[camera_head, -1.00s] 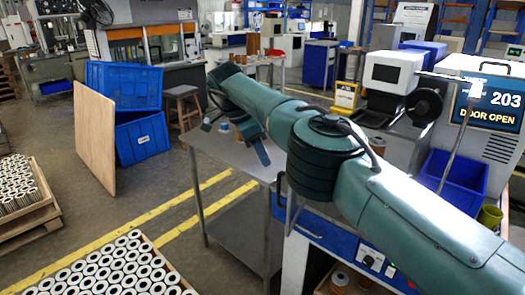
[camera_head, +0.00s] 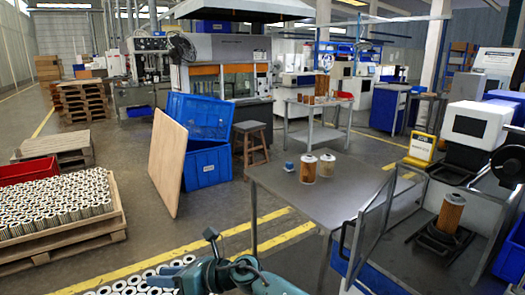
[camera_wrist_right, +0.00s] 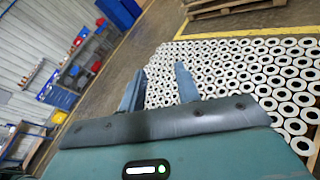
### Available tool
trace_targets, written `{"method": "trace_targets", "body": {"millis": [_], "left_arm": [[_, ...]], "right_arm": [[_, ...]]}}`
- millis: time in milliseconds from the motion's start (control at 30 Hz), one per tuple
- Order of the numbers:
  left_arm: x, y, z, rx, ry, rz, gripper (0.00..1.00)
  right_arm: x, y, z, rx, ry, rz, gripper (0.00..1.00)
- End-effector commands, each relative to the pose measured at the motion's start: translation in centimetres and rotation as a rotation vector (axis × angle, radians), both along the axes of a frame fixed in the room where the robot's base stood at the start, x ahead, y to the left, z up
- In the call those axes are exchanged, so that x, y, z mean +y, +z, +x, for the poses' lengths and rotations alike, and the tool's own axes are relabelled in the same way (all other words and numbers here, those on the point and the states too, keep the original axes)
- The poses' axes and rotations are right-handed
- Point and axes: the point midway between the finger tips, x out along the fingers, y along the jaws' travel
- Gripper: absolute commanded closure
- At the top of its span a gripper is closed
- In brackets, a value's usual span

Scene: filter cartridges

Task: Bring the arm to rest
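My right arm's teal links show at the bottom of the head view, where the right gripper (camera_head: 212,240) is only partly visible. In the right wrist view the right gripper (camera_wrist_right: 160,88) has its two blue-grey fingers apart with nothing between them. Beyond the fingers is a block of many white ring-topped filter cartridges (camera_wrist_right: 235,72); the fingers look clear of it. My left gripper is not in view. Two filter cartridges stand on the grey metal table (camera_head: 275,190): a tan one (camera_head: 308,170) and a smaller one (camera_head: 327,167).
A small blue item (camera_head: 289,166) is on the table. An orange cartridge (camera_head: 451,213) stands in a black fixture at the right. Blue crates (camera_head: 205,165) and a wooden board (camera_head: 167,160) stand behind; a pallet of cartridges (camera_head: 55,208) is left. Floor between is open.

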Motion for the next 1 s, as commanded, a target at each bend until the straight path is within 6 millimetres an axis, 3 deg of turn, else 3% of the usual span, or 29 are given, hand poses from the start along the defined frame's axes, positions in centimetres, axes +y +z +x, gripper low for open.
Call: {"method": "trace_targets", "body": {"millis": [67,167,267,367,467,600,700,800,833,1000], "left_arm": [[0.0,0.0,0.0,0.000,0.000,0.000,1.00],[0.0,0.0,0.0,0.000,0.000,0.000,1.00],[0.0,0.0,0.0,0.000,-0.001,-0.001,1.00],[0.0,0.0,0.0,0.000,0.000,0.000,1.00],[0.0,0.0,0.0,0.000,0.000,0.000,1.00],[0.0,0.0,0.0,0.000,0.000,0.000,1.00],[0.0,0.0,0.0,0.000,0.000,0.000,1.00],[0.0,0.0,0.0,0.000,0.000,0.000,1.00],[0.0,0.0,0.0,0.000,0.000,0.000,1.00],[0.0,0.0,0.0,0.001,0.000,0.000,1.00]], "right_arm": [[-0.6,2.3,-0.2,0.202,-0.188,0.269,0.68],[-4.5,4.1,1.1,0.480,-0.450,0.578,0.68],[-10.8,3.4,2.1,0.774,-0.724,0.852,0.68],[-18.0,0.6,1.7,1.059,-0.991,1.086,0.68],[-24.4,-3.1,-0.5,1.304,-1.236,1.266,0.68],[-31.7,-8.0,-6.3,1.604,-1.563,1.463,0.68],[-35.2,-10.3,-11.0,1.767,-1.760,1.554,0.68],[-37.4,-11.6,-14.9,1.876,-1.910,1.607,0.68],[-37.9,-11.8,-16.0,-1.869,1.916,-1.591,0.68],[-40.0,-12.5,-21.4,-1.731,1.844,-1.419,0.68]]}}
